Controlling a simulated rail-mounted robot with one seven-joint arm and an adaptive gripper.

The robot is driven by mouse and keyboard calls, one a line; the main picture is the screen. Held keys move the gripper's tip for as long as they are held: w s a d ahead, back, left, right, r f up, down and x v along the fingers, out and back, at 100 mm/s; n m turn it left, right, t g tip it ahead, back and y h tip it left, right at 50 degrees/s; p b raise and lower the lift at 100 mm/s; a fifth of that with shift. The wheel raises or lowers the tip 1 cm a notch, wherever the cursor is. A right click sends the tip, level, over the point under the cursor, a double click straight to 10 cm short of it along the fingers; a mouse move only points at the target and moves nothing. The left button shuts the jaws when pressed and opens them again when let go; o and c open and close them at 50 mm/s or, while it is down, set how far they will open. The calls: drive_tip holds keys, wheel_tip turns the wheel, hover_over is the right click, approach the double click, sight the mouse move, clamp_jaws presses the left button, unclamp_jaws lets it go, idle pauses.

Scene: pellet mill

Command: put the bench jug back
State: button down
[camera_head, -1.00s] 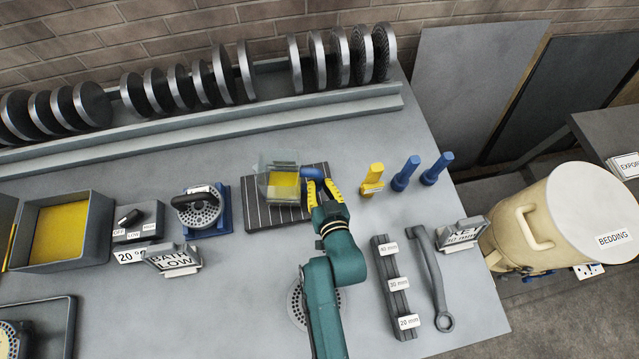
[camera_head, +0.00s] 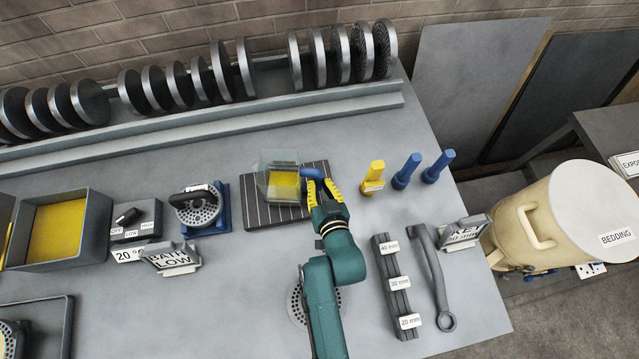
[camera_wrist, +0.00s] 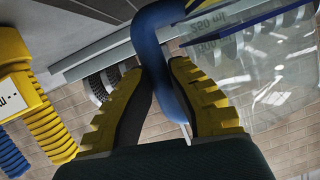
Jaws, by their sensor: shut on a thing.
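The bench jug (camera_head: 283,184) is a clear square jug with yellow contents low in it and a blue handle. It is at the black striped mat (camera_head: 262,217); whether it touches the mat I cannot tell. My gripper (camera_head: 317,187) is shut on the blue handle at the jug's right side. In the wrist view, the yellow fingers of my gripper (camera_wrist: 168,75) close around the blue handle, and the clear wall of the jug (camera_wrist: 265,70) with volume marks shows at the right. The jug's underside is hidden.
A yellow peg (camera_head: 374,175) and two blue pegs (camera_head: 407,172) stand to the right. A die in a blue holder (camera_head: 200,208) and a "BATH LOW" sign (camera_head: 172,258) are to the left. A disc rack (camera_head: 200,125) runs behind. A slotted bar (camera_head: 394,282) and a wrench (camera_head: 433,280) lie at front right.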

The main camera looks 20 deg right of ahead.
idle(0.3)
drive_tip(key=c, duration=1.2)
unclamp_jaws()
drive_tip(key=shift+w, duration=0.1)
drive_tip(key=o, duration=0.5)
drive_tip(key=shift+f, duration=0.2)
drive_tip(key=o, duration=0.7)
drive_tip(key=shift+r, duration=0.1)
